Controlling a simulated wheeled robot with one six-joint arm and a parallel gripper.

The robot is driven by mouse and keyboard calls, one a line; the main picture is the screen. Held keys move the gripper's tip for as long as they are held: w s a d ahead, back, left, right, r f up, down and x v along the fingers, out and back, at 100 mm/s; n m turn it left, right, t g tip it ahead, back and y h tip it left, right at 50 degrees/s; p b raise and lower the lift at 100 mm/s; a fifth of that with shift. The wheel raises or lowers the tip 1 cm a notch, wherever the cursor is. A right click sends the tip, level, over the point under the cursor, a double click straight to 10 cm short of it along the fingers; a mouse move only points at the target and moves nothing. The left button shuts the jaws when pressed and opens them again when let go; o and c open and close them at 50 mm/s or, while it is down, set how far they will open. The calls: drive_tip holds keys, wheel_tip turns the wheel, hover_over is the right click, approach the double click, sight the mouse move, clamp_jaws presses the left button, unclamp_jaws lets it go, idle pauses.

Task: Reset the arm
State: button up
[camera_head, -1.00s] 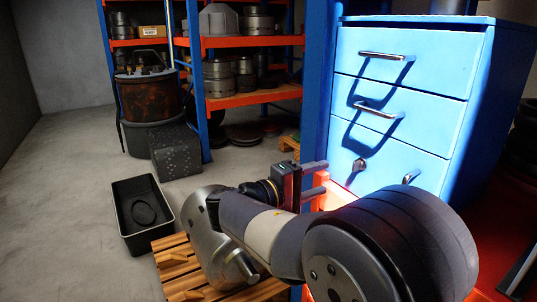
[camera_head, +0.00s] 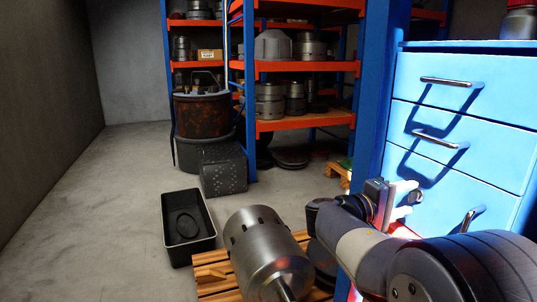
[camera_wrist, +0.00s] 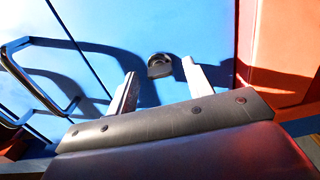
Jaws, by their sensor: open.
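My gripper (camera_head: 408,199) is in front of the blue drawer cabinet (camera_head: 510,112), near the lower left of its front. In the wrist view its two fingers (camera_wrist: 157,82) are apart with nothing held between them. A small dark knob-like lock (camera_wrist: 159,66) on the blue front shows just beyond the fingertips. I cannot tell whether the fingers touch the front. The drawers look shut in the head view.
A drawer handle (camera_wrist: 40,80) is left of the fingers in the wrist view. A metal rotor (camera_head: 262,250) lies on a wooden pallet (camera_head: 212,276). A black bin (camera_head: 188,243) stands on the floor. Shelving (camera_head: 300,67) stands behind. The grey floor at left is clear.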

drive_tip(key=shift+a, duration=0.1)
drive_tip(key=p+v, duration=0.2)
drive_tip(key=v, duration=0.9)
drive_tip(key=b+x, duration=0.2)
drive_tip(key=x, duration=0.8)
drive_tip(key=shift+d+f, duration=0.1)
drive_tip(key=shift+d, duration=0.3)
drive_tip(key=shift+w+d+f+b, duration=0.2)
drive_tip(key=shift+b, duration=0.25)
drive_tip(key=m+b, duration=0.2)
drive_tip(key=m, duration=0.4)
drive_tip(key=m+b, duration=0.3)
drive_tip(key=m, duration=0.3)
drive_tip(key=m+b, duration=0.2)
drive_tip(key=m, duration=0.3)
drive_tip(key=shift+a+r+m, duration=0.1)
drive_tip(key=shift+r+m, duration=0.2)
drive_tip(key=shift+m, duration=0.1)
drive_tip(key=shift+s+a, duration=0.2)
drive_tip(key=shift+a, duration=0.15)
